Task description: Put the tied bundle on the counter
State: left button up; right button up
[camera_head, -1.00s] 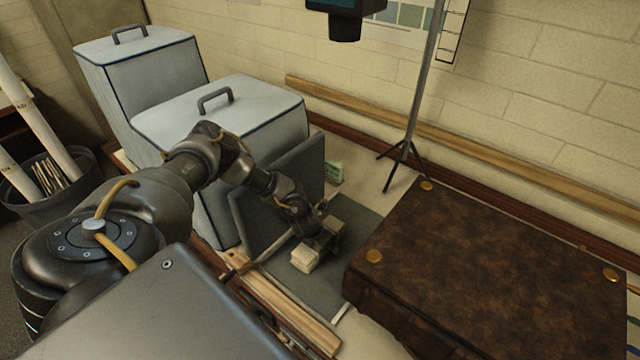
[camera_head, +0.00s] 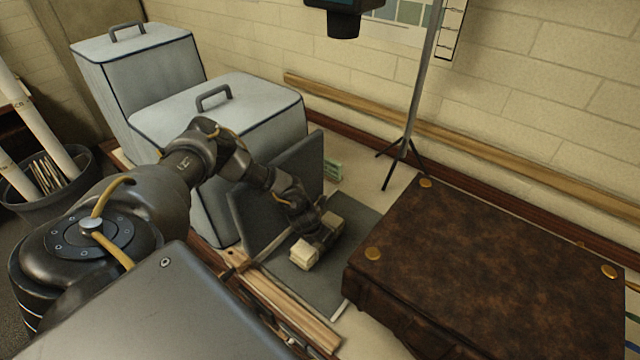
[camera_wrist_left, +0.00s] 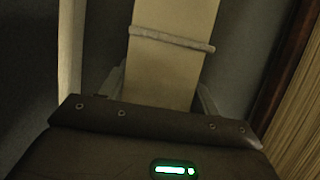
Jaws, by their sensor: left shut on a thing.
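The tied bundle is a pale cream block (camera_head: 304,254), held crosswise in my left gripper (camera_head: 318,240) over a dark grey mat on the counter (camera_head: 368,322). Both its ends stick out past the gripper. In the left wrist view the bundle (camera_wrist_left: 160,75) runs up between the fingers, with a pale tie (camera_wrist_left: 172,39) around it. My left gripper (camera_wrist_left: 160,92) is shut on it. Whether the bundle touches the mat is hard to tell. My right gripper is not in view.
A brown marbled case (camera_head: 500,265) with brass corners stands right of the mat (camera_head: 352,240). Grey panels (camera_head: 300,170) and pale lidded boxes (camera_head: 225,110) stand left and behind. A thin stand (camera_head: 412,100) rises at the back. Wooden strips (camera_head: 285,310) lie in front.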

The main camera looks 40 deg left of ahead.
pick_arm(q)
notch_tip(320, 180, up, 3)
jog(key=shift+w+f, duration=0.1)
jog(key=shift+f, duration=0.1)
jog(key=s+d+r, duration=0.1)
jog(key=s+d+r+b, duration=0.1)
jog(key=r, duration=0.1)
jog(key=s+r, duration=0.1)
jog(key=r, duration=0.1)
jog(key=shift+s+d, duration=0.35)
jog(key=shift+d, duration=0.05)
jog(key=s+d+r, duration=0.5)
jog(key=s, duration=0.2)
jog(key=shift+s+d, duration=0.35)
jog(key=shift+d, duration=0.05)
jog(key=shift+f, duration=0.1)
